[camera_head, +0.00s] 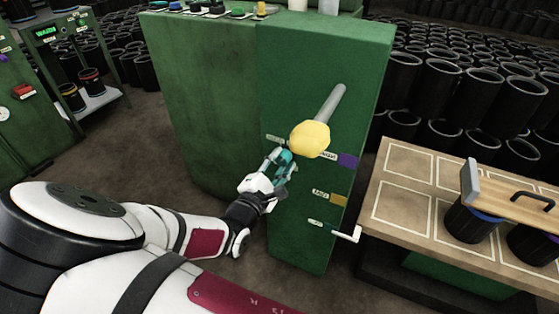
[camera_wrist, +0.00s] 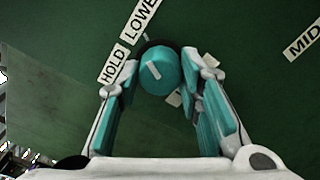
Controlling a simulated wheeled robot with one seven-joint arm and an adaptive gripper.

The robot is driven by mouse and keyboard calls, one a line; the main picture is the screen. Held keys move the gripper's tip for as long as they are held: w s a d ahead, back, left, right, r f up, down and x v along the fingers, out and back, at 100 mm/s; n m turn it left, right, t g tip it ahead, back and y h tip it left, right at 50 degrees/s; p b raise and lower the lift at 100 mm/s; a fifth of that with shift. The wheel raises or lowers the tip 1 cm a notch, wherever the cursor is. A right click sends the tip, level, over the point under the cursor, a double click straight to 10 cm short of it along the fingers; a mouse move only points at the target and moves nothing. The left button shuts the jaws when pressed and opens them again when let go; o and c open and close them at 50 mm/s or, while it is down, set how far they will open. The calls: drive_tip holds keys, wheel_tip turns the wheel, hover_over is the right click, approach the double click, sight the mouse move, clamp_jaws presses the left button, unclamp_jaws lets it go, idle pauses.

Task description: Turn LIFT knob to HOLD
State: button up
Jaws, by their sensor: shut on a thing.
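The LIFT knob (camera_wrist: 165,75) is a round teal knob on the green panel in the wrist view, with a short white mark on its face pointing up and left. A HOLD label (camera_wrist: 112,65) is at its left and a partly cut LOWER label (camera_wrist: 141,18) is above left. Other small labels beside it are partly hidden. My gripper (camera_wrist: 160,62) has a finger on each side of the knob and is shut on it. In the head view, my gripper (camera_head: 279,165) is at the front of the green cabinet (camera_head: 220,100); the knob is hard to make out there.
A yellow ball (camera_head: 310,138) on a grey rod (camera_head: 331,103) sticks out just above my gripper. Below right are purple (camera_head: 347,160) and orange (camera_head: 338,198) tags and a small white crank (camera_head: 345,234). A wooden table (camera_head: 400,210) with black sleeves (camera_head: 472,222) stands at right.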

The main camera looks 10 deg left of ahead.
drive_tip(key=n+p, duration=0.3)
drive_tip(key=shift+r, duration=0.15)
drive_tip(key=n+p, duration=0.2)
drive_tip(key=p, duration=0.1)
drive_tip(key=shift+n, duration=0.4)
drive_tip(key=n+p, duration=0.3)
drive_tip(key=n, duration=0.2)
drive_tip(key=shift+f, duration=0.2)
drive_tip(key=shift+n, duration=0.3)
drive_tip(key=o, duration=1.2)
drive_tip(key=shift+c, duration=0.2)
drive_tip(key=shift+s, duration=0.1)
drive_tip(key=v, duration=1.1)
drive_tip(key=shift+s+a, duration=0.15)
drive_tip(key=shift+s, duration=0.25)
